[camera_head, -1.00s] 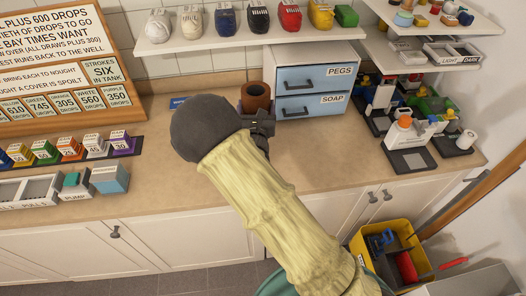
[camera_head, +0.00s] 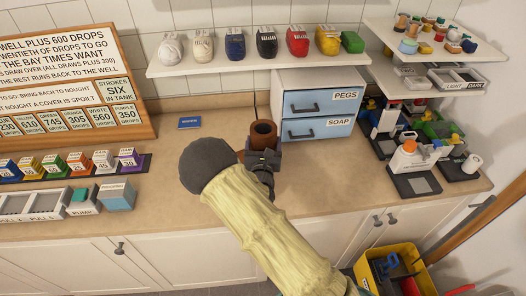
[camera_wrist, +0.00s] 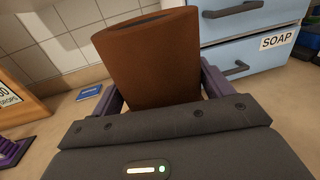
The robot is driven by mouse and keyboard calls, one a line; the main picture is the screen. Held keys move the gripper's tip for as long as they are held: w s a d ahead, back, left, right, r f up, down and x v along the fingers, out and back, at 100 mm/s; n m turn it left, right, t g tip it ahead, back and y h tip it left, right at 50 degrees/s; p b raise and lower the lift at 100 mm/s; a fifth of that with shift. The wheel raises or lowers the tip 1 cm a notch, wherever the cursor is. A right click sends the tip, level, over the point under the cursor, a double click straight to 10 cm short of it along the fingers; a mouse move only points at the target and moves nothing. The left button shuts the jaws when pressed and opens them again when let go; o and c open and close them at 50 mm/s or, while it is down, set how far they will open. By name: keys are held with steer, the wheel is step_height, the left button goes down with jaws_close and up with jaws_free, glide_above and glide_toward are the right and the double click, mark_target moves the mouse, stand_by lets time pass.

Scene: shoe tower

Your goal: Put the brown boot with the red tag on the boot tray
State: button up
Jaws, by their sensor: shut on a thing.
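A brown boot (camera_head: 263,134) stands upright in my gripper (camera_head: 262,158), its open top facing up. In the wrist view its plain brown shaft (camera_wrist: 150,65) fills the middle, between the two purple fingers. The gripper is shut on the shaft. A brown part of the boot sticks out to the left beside the gripper in the head view; the rest of its lower part is hidden by my arm. No red tag shows on the visible side. I cannot pick out a boot tray in either view. I cannot tell whether the boot touches the counter.
The blue PEGS and SOAP drawers (camera_head: 318,105) stand close behind and right of the boot. A shelf (camera_head: 210,62) of coloured shoe-like items hangs above. A small blue card (camera_head: 189,122) lies on the counter (camera_head: 160,150) to the left, with clear room around it. Cluttered equipment stands at right.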

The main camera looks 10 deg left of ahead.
steer(key=shift+f+p, duration=0.45)
steer(key=shift+f, duration=1.5)
steer(key=shift+f, duration=0.2)
steer(key=o, duration=1.8)
steer(key=shift+c, duration=0.2)
steer(key=shift+r, duration=0.15)
steer(key=shift+s+d+b, duration=0.1)
steer(key=shift+s+b, duration=0.2)
steer(key=shift+s, duration=0.35)
steer(key=s+d+b, duration=0.1)
steer(key=s+b, duration=0.2)
steer(key=s, duration=0.7)
steer(key=shift+s+b, duration=0.35)
